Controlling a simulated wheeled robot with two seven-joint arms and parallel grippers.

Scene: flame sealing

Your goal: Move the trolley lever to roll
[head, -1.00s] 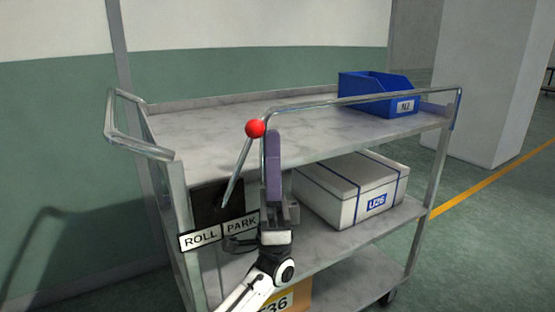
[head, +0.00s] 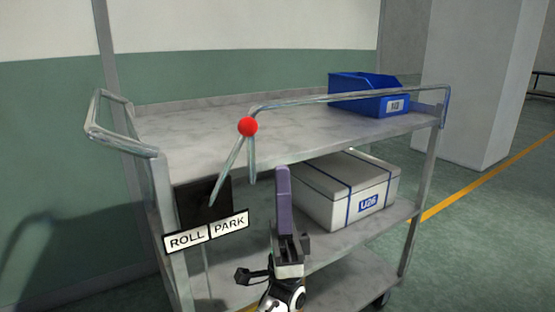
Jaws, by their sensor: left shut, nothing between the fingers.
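The trolley lever (head: 229,170) is a thin metal rod with a red ball knob (head: 247,126). It rises from a dark plate (head: 205,203) at the trolley's near left corner and leans to the right, its knob above the PARK side. Below it a white label reads ROLL (head: 186,240) on the left and PARK (head: 229,224) on the right. My left gripper (head: 283,172) is shut and empty, pointing up, to the right of and below the knob and apart from the lever. My right gripper is not in view.
The grey metal trolley (head: 200,135) has a bent handle rail (head: 118,138) at left. A blue bin (head: 350,88) stands on its top shelf. A white strapped box (head: 345,190) sits on the middle shelf, just right of my gripper. Open floor (head: 480,235) lies to the right.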

